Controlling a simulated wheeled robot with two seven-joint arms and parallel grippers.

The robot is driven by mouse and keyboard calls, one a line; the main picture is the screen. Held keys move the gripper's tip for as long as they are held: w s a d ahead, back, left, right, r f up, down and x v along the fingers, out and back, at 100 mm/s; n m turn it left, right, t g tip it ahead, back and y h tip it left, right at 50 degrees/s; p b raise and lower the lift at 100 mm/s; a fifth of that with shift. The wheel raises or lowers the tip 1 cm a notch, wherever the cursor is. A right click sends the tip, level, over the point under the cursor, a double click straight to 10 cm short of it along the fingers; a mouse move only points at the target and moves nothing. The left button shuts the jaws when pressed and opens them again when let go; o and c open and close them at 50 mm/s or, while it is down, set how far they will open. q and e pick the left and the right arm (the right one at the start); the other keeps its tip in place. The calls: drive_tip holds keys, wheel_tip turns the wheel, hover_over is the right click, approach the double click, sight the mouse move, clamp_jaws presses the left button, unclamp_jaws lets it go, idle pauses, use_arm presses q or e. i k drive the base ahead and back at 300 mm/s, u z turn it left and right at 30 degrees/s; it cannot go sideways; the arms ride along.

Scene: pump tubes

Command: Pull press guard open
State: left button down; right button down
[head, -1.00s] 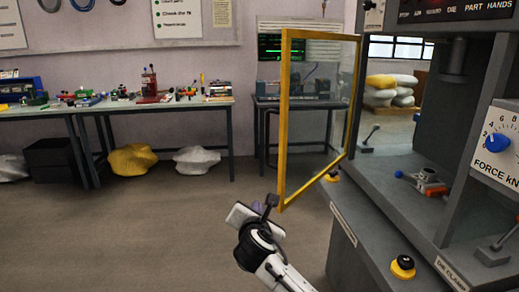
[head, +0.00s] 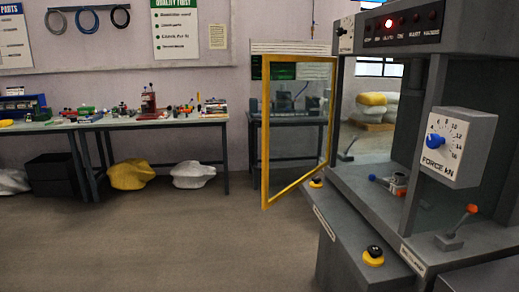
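The press guard (head: 267,140) is a clear panel in a yellow frame. It stands swung out from the left side of the grey press (head: 455,105), at an angle to the press front. The press opening shows uncovered, with a small die part with an orange top and a blue-knobbed lever (head: 398,184) on its bed. Neither of my grippers is in the head view.
The press has a force dial (head: 436,141), an orange-knobbed lever (head: 458,228) and black buttons on yellow bases (head: 374,256) along its front. A cluttered workbench (head: 125,122) stands by the back wall. The floor (head: 150,245) before it is clear.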

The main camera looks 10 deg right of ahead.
sight(267, 203)
drive_tip(key=u, duration=0.9)
drive_tip(key=i, duration=0.7)
drive_tip(key=z, duration=1.15)
